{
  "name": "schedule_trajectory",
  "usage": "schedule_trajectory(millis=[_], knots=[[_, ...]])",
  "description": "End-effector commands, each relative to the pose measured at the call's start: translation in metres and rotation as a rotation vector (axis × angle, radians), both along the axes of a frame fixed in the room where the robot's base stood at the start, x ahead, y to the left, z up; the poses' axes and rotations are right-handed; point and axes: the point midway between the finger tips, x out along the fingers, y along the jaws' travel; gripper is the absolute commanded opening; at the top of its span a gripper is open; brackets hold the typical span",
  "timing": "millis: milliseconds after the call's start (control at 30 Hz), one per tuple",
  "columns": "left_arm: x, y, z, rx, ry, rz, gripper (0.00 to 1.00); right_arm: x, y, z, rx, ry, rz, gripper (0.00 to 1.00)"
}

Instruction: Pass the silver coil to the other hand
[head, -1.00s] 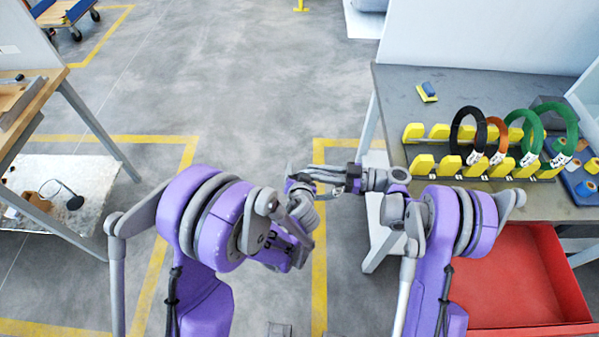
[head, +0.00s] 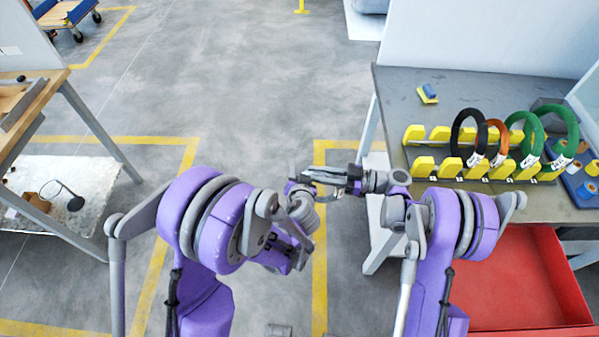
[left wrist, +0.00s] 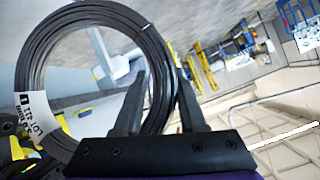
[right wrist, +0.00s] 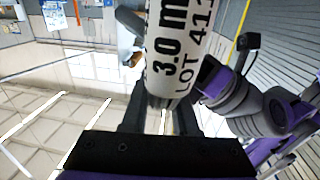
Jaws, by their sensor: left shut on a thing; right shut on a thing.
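The silver coil (left wrist: 30,70) is a dark grey ring of several wire turns with a white lot label (left wrist: 38,122). In the left wrist view it stands upright, and its right side passes between the fingers of my left gripper (left wrist: 157,75), which is shut on it. In the right wrist view the label (right wrist: 172,50), reading "3.0 m", lies between the fingers of my right gripper (right wrist: 158,85), shut on the coil there. In the head view the two grippers meet in front of me; the coil is mostly hidden or too thin to make out.
On the right, a grey table (head: 400,90) carries a yellow rack (head: 425,166) with black, orange and green coils. A red bin (head: 510,285) sits below it. A wooden-topped bench (head: 45,95) is at the left. The floor between is clear.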

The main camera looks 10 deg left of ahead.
Motion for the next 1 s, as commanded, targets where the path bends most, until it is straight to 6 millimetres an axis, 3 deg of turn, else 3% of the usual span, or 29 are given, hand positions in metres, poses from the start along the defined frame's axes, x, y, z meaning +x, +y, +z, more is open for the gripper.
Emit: schedule_trajectory(millis=[667,700,867,1000], knots=[[0.0002,-0.0054,0.0013,-0.008,-0.005,-0.011,0.00,-0.0005,0.0030,-0.0012,-0.003,-0.001,0.003,0.00],[0.0003,-0.0055,0.0016,-0.008,-0.005,-0.011,0.00,-0.0005,0.0030,-0.0012,-0.003,-0.001,0.003,0.33],[0.0004,-0.0044,0.0014,-0.007,-0.004,-0.010,0.00,-0.0005,0.0023,-0.0011,-0.003,-0.001,0.003,0.62],[0.0005,-0.0033,0.0011,-0.006,-0.004,-0.008,0.00,-0.0009,0.0018,-0.0010,-0.002,-0.001,0.004,0.62]])
